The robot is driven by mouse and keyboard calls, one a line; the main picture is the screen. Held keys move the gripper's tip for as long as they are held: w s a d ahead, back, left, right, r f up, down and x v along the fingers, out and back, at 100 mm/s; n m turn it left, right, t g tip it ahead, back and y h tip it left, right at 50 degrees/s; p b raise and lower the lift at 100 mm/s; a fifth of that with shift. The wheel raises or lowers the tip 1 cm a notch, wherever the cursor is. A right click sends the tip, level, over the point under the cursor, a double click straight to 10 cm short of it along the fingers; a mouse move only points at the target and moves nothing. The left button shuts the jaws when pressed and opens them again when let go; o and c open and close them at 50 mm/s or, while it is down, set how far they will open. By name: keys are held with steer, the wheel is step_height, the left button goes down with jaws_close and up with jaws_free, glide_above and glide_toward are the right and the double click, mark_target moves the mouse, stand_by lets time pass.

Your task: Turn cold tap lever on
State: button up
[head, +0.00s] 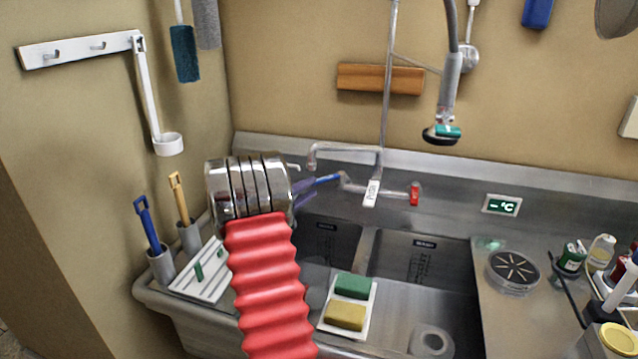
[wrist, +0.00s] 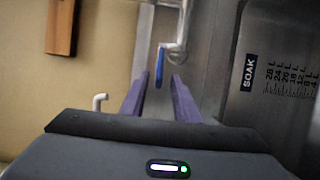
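The cold tap lever (head: 327,180) is blue and sticks out to the left from the tap body at the back of the sink. In the wrist view the blue lever (wrist: 159,66) points toward me, its near end between the tips of my purple fingers. My gripper (head: 312,188) is at the lever's left end in the head view. In the wrist view my gripper (wrist: 160,82) is open, with a gap on both sides of the lever. The red lever (head: 414,194) is on the right side of the tap.
The tap spout (head: 340,147) arches above the blue lever. A white tag (head: 371,193) hangs at the tap's middle. A spray head (head: 447,100) hangs to the right. Sponges (head: 347,316) lie on a white tray at the sink front. Brushes (head: 148,225) stand at left.

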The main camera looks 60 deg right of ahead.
mark_target(320, 180)
steer(key=d, duration=0.3)
steer(key=s+d, duration=0.1)
steer(key=d, duration=0.2)
steer(key=shift+s, duration=0.1)
steer(key=shift+c, duration=0.4)
jaws_close()
steer(key=shift+f, duration=0.1)
